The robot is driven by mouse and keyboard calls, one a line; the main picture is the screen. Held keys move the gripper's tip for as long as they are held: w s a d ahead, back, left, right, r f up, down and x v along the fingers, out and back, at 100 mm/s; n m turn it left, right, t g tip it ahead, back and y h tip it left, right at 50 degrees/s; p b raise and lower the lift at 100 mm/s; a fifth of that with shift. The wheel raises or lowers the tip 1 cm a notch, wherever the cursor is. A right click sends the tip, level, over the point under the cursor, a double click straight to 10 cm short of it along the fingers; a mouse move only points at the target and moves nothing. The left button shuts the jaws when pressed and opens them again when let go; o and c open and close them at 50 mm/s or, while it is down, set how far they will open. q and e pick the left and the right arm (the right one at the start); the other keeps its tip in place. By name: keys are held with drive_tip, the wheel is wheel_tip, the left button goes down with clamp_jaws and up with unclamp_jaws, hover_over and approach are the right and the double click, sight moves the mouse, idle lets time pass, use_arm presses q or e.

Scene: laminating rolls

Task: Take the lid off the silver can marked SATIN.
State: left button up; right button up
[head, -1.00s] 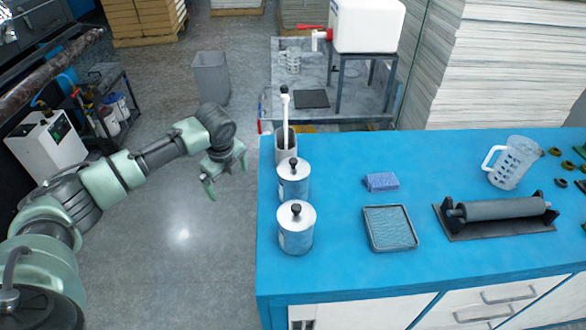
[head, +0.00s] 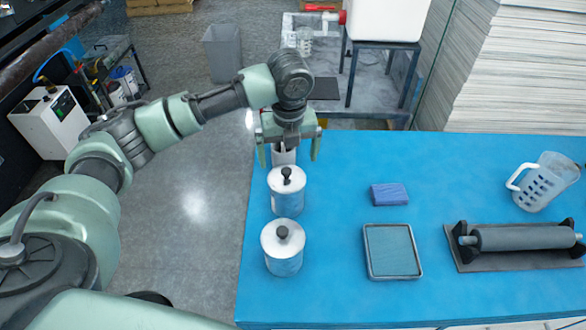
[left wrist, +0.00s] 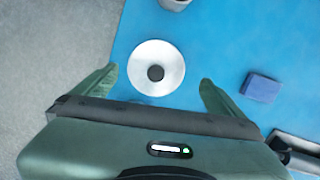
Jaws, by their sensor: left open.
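Two silver cans with black-knobbed lids stand near the table's left edge, a far can (head: 287,198) and a near can (head: 282,252). Both lids are on; I cannot read either label, so I cannot tell which is SATIN. My left gripper (head: 289,152) is open and empty, fingers pointing down, above the table by the far can. In the left wrist view, the far can's round lid (left wrist: 140,82) and black knob (left wrist: 155,73) lie between the spread fingers (left wrist: 158,77), not touching them. The near can is hidden there. My right gripper is not in view.
A pale cup (head: 284,155) stands just behind the far can, partly covered by my gripper. A blue sponge (head: 389,194), a shallow tray (head: 393,251), a roller on a stand (head: 520,238) and a jug (head: 546,181) are to the right. Blue table around the sponge is clear.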

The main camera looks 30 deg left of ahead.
sight(286, 171)
use_arm(q)
drive_tip(key=shift+s+a+f+p, duration=0.1)
drive_tip(key=shift+s+f+p, duration=0.25)
drive_tip(key=shift+f, duration=0.3)
drive_tip(key=shift+s+a+f+p, duration=0.1)
drive_tip(key=shift+s+f+p, duration=0.1)
drive_tip(key=shift+f+p, duration=0.3)
drive_tip(key=f, duration=0.2)
drive_tip(key=shift+w+f+p, duration=0.2)
drive_tip(key=shift+f+p, duration=0.1)
drive_tip(key=shift+f, duration=0.1)
drive_tip(key=shift+w+f, duration=0.2)
drive_tip(key=shift+f, duration=0.55)
drive_tip(key=c, duration=0.9)
drive_tip(key=shift+c, duration=1)
drive_tip(key=shift+r, duration=0.15)
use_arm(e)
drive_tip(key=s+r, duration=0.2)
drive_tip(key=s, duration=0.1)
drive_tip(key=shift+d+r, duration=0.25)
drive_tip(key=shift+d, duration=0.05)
